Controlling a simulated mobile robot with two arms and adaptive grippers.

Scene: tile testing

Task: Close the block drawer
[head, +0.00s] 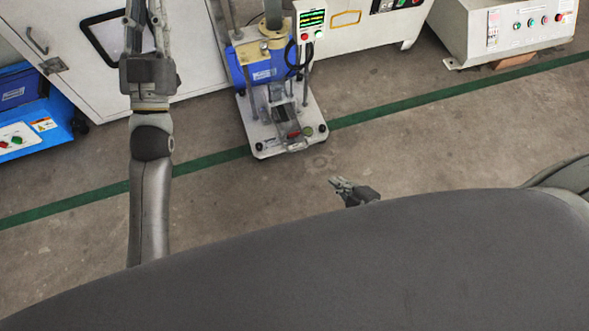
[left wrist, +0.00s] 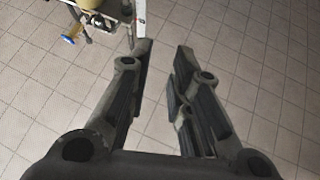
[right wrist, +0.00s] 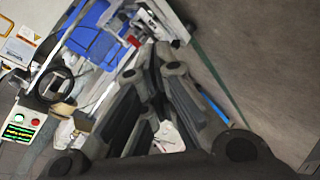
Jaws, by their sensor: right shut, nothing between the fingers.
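No block drawer can be clearly made out. The blue testing machine (head: 256,68) stands on the floor at the top centre of the head view. A small grey block-like part (head: 287,122) sits on its light base plate (head: 268,148); I cannot tell whether this is the drawer. My right gripper (head: 334,182) is shut and empty, apart from the base plate, in front and to the right of it. In the right wrist view its fingers (right wrist: 158,48) are together, with the blue machine part (right wrist: 97,35) beyond. My left gripper (head: 143,12) is open and empty at the upper left.
A white cabinet (head: 195,40) stands behind my left arm. A blue unit (head: 28,98) is at the far left. White control cabinets (head: 505,30) line the upper right. A green line (head: 425,98) crosses the grey floor. The floor in front of the machine is clear.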

